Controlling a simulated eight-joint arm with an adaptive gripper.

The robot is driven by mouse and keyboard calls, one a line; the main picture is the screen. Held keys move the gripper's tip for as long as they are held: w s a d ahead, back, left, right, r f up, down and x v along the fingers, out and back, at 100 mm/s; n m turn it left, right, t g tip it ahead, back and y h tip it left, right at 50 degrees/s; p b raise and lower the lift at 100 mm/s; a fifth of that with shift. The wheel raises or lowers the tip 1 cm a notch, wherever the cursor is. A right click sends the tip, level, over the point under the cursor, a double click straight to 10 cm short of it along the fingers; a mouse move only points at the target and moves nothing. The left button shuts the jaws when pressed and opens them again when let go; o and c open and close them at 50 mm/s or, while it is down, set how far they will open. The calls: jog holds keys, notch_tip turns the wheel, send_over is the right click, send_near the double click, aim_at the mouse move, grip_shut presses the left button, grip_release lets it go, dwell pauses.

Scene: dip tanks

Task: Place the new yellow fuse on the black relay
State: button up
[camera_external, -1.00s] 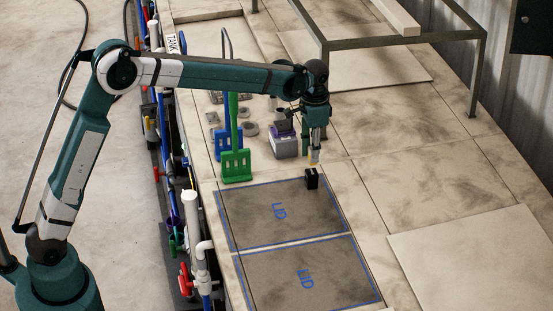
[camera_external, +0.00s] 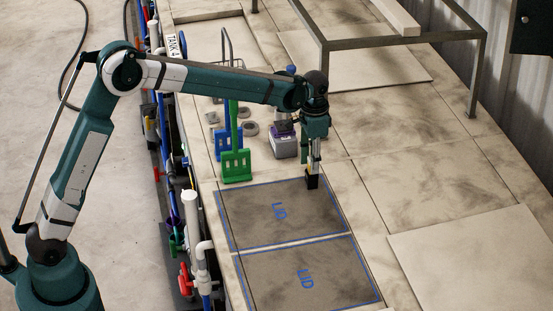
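The black relay (camera_external: 312,182) is a small dark block standing at the far right edge of the upper lid area. My gripper (camera_external: 313,170) points straight down directly over the relay, its fingertips at or just above the relay's top. The yellow fuse cannot be made out now; the fingers and the relay may hide it. Whether the fingers are shut on it is too small to tell.
Two blue-outlined lids (camera_external: 280,212) lie flat in front. A metal frame (camera_external: 325,60) stands behind right.

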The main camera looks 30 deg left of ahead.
jog(key=shift+o, duration=0.2)
jog(key=shift+r, duration=0.1)
notch_tip(320, 180, up, 12)
dwell(0.8)
dwell(0.6)
jog(key=shift+s+a, duration=0.1)
jog(key=s+a+f+n+t+h+b, duration=0.1)
jog(key=s+a+n+t+b, duration=0.2)
jog(key=s+a, duration=1.1)
jog(key=s+a+f+n+t+b, duration=0.15)
jog(key=s+a+b, duration=0.35)
jog(key=s+a, duration=0.9)
jog(key=s+a+f+n+t, duration=0.1)
jog(key=s+a+f, duration=0.2)
jog(key=a, duration=0.3)
jog(key=s+a+f+n+b, duration=0.1)
jog(key=s+a+f+n, duration=0.1)
jog(key=s+a+f, duration=0.2)
jog(key=s+a+f+n+t+y+b, duration=0.1)
jog(key=s+a+f, duration=0.2)
jog(key=a, duration=0.5)
jog(key=shift+s+f+t, duration=0.15)
jog(key=shift+s+t, duration=0.2)
jog(key=shift+s, duration=0.15)
